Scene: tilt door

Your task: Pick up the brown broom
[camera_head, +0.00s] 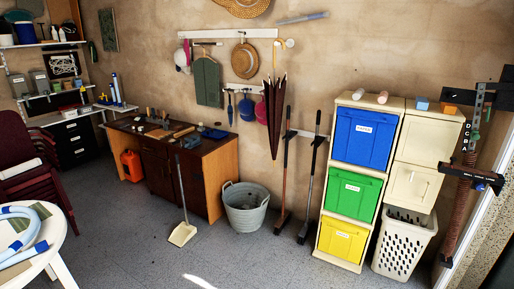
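The brown broom (284,185) stands upright, leaning near the back wall, between the metal bucket and the coloured bins. Its handle is dark at the top and reddish brown lower down, and its dark head rests on the floor. A second long-handled broom (312,180), with a darker grey handle, stands just to its right. Neither of my grippers is in view.
A metal bucket (246,208) stands left of the broom. A long-handled dustpan (183,233) leans near the wooden workbench (222,175). A cabinet with blue, green and yellow bins (350,199) is at right. A white table (55,240) is at front left. The middle floor is clear.

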